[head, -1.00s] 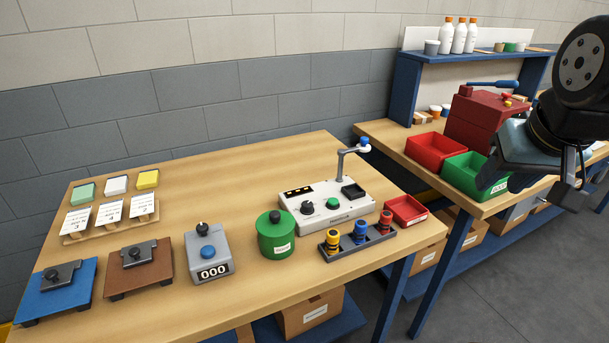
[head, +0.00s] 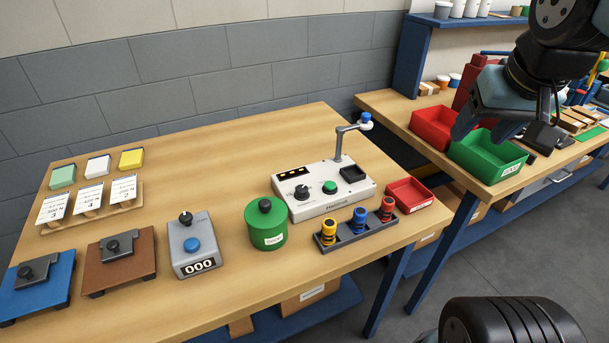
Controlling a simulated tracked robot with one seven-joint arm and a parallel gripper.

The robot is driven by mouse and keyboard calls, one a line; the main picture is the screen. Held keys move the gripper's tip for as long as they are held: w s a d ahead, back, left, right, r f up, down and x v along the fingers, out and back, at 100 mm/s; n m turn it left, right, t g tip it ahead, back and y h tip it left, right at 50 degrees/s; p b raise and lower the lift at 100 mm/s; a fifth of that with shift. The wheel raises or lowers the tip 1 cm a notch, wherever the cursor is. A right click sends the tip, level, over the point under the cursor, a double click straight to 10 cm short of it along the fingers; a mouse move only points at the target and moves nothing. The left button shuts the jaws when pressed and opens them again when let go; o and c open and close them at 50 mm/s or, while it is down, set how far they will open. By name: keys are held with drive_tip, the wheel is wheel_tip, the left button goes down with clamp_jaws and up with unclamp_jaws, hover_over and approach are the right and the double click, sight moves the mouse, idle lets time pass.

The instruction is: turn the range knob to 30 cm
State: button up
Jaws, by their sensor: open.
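The range knob is most likely the black knob (head: 301,192) on the left of the white instrument's (head: 333,204) sloped top. Its pointer setting and the scale marks around it are too small to read. The white instrument also has a dark display strip, a green button (head: 330,187) and a dark square recess. My gripper (head: 480,105) is at the upper right, over the second table's green bin, well to the right of the instrument and apart from it. It is open, with no object visible in it; its fingers are seen from a poor angle.
A grey counter box (head: 193,245) is farther left. The table's middle is clear.

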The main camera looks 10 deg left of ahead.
drive_tip(key=w+a+n+g, duration=0.1)
drive_tip(key=w+a+g, duration=0.1)
drive_tip(key=w+a, duration=0.35)
drive_tip(key=n+g, duration=0.3)
hover_over(302, 188)
wheel_tip(302, 188, down, 9)
wheel_tip(302, 188, down, 13)
drive_tip(key=shift+f, duration=0.1)
